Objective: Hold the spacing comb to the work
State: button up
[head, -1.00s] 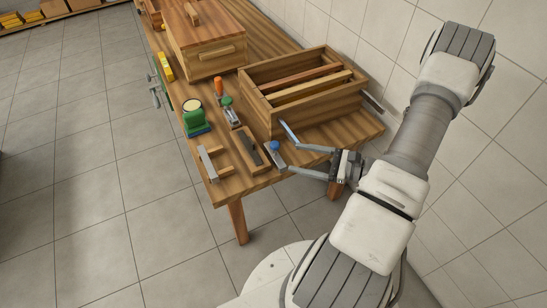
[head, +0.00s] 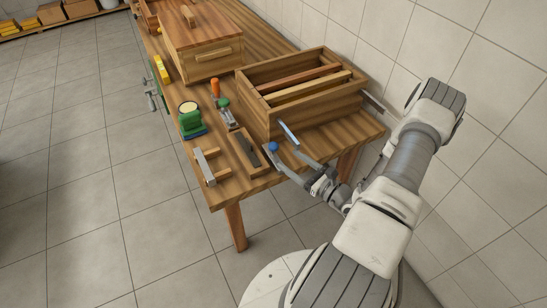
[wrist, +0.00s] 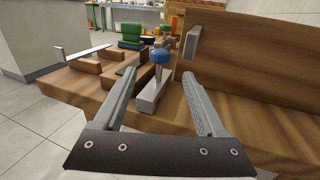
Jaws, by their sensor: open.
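A grey block with a blue round knob (head: 272,146) lies at the near end of the wooden bench (head: 236,193). It may be the spacing comb, but I see no clear teeth. In the wrist view the blue knob (wrist: 161,56) stands on a thin post above the grey block. My gripper (head: 284,147) is open and empty at the bench edge. In the wrist view its fingers (wrist: 160,80) point towards the block, one on each side. The open wooden box (head: 320,109) with bars inside stands just beyond, a metal plate (head: 289,134) at its near corner.
Left of the knob lie a wooden block with a dark grey strip (head: 245,150) and a metal bar on wood (head: 203,166). The tiled wall is close on the right.

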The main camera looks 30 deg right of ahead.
aim_at(277, 148)
jog(key=shift+x, duration=1.15)
jog(key=shift+r+b+x, duration=0.25)
jog(key=shift+b+x, duration=0.15)
jog(key=shift+x, duration=1)
jog(key=shift+r+b+x, duration=0.2)
jog(key=shift+b+x, duration=0.2)
jog(key=shift+x, duration=1)
grip_shut()
